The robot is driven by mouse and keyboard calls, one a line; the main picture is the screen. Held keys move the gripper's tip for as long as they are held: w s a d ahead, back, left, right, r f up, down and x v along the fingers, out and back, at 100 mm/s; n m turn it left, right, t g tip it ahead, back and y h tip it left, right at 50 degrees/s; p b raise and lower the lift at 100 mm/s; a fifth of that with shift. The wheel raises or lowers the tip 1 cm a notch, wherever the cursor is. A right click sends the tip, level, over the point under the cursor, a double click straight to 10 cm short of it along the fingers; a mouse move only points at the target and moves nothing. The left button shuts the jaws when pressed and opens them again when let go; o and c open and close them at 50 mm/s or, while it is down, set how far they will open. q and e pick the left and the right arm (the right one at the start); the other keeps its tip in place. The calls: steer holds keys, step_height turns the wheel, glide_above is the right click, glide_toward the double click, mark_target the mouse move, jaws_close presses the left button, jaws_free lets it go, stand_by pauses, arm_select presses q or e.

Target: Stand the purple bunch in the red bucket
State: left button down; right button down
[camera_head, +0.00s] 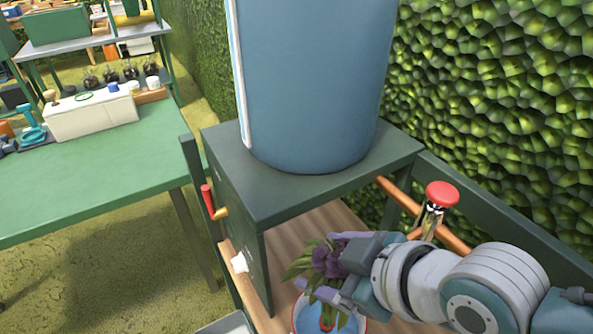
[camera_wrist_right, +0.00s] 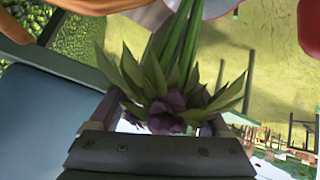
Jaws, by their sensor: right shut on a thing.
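The purple bunch (camera_head: 330,262), with dark purple flowers and green leaves, is between the fingers of my right gripper (camera_head: 322,260). This gripper is shut on it. In the right wrist view the purple flowers (camera_wrist_right: 168,112) sit close to the gripper, with the leaves spread around and the green stems (camera_wrist_right: 178,45) running away from it. A round vessel with a reddish rim (camera_head: 297,316) and blue inside, apparently the red bucket, shows below the bunch at the bottom edge of the head view. Its lower part is out of view. My left gripper is not in view.
A large blue barrel (camera_head: 315,80) stands on a dark green stand (camera_head: 290,190) just behind the gripper. A green table (camera_head: 90,180) is at left, a hedge (camera_head: 500,110) at right.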

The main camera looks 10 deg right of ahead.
jaws_free()
steer(key=p+v, duration=0.2)
steer(key=v, duration=0.8)
steer(key=shift+p, duration=0.4)
steer(key=shift+a, duration=0.1)
stand_by(0.3)
